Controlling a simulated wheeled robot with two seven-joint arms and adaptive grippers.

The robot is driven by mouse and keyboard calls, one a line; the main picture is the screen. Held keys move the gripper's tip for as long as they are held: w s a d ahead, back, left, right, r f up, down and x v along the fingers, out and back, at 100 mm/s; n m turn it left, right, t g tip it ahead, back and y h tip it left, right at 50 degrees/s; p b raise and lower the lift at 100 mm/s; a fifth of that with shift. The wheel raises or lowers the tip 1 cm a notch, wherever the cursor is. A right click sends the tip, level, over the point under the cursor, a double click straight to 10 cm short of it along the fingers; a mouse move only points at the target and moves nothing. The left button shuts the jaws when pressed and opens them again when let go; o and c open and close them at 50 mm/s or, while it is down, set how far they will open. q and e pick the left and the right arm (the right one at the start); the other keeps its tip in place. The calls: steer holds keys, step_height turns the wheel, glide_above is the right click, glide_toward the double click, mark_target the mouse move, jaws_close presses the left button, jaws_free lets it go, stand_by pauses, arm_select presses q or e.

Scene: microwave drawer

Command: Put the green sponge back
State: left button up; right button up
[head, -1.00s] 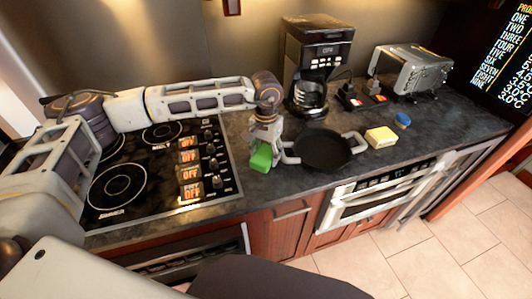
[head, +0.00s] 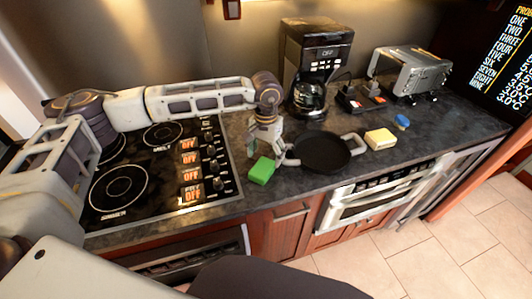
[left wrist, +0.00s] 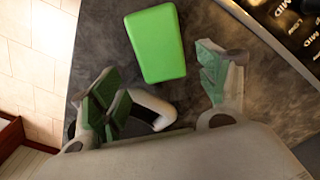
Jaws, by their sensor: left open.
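The green sponge (head: 262,170) lies on the dark countertop, between the cooktop and the black pan. In the left wrist view the sponge (left wrist: 156,43) lies just beyond the fingertips, apart from both fingers. My left gripper (head: 269,146) points down above the counter just behind the sponge. Its two fingers stand wide apart and empty in the left wrist view (left wrist: 158,82). My right gripper is not in view.
The black pan (head: 322,152) sits right beside my left gripper, one handle close to its fingers. A yellow sponge-like block (head: 380,139) and a blue round item (head: 402,121) lie farther right. The cooktop (head: 122,188) is at left. A coffee maker (head: 314,60) and toaster (head: 405,70) stand behind.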

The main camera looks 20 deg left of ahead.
arm_select(q)
steer(key=shift+r, duration=0.35)
step_height(320, 180, up, 4)
steer(key=shift+f+b, duration=0.2)
steer(key=shift+b, duration=0.1)
step_height(320, 180, up, 8)
steer(key=b, duration=0.1)
glide_above(266, 164)
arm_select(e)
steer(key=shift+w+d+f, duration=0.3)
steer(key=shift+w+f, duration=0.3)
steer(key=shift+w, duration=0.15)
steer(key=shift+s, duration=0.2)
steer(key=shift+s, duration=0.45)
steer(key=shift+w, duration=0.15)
